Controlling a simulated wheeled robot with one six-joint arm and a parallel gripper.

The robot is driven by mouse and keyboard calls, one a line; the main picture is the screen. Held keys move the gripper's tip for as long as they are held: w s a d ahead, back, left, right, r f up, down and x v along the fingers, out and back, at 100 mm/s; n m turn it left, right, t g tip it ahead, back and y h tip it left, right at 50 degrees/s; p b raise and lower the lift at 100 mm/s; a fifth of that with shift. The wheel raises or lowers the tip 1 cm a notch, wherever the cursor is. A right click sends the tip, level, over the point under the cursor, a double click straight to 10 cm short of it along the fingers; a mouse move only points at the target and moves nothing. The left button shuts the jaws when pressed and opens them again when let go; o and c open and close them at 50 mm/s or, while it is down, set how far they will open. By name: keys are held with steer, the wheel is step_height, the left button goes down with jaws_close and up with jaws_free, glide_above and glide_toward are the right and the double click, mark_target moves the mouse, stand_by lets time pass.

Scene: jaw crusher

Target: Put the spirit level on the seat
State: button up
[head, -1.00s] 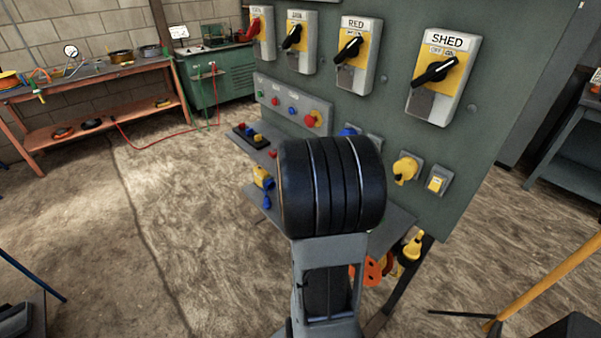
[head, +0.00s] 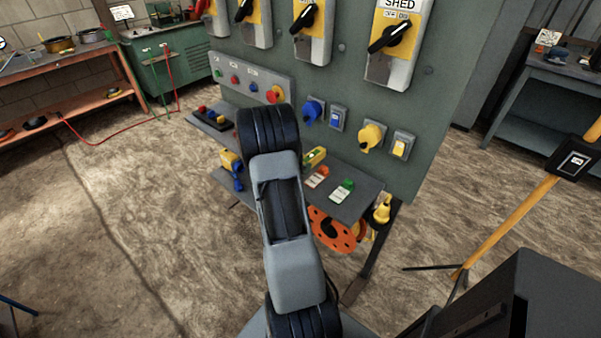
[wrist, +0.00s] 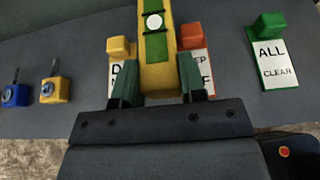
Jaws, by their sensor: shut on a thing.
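The spirit level (wrist: 158,50) is a yellow bar with a green top and a round white mark, in the wrist view. My gripper (wrist: 160,84) is shut on it, a dark green finger on each side. Its end also shows in the head view (head: 316,156), over the grey shelf just right of my arm. My arm hides the rest of the level and my gripper there. I cannot tell whether the level touches the shelf. I cannot make out a seat in either view.
The grey shelf (head: 352,207) juts from the green switch panel (head: 430,130). Several tags lie on it, including a green ALL CLEAR tag (wrist: 270,60). Small blue and yellow padlocks (wrist: 47,90) lie at its left. A yellow pole (head: 510,225) stands right; open floor lies left.

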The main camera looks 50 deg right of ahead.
steer(key=shift+w+d+f, duration=0.1)
steer(key=shift+w+f, duration=0.05)
steer(key=shift+f, duration=0.8)
steer(key=shift+w+d+f, duration=0.1)
steer(key=shift+f, duration=0.8)
steer(key=shift+f, duration=0.15)
steer(key=o, duration=1)
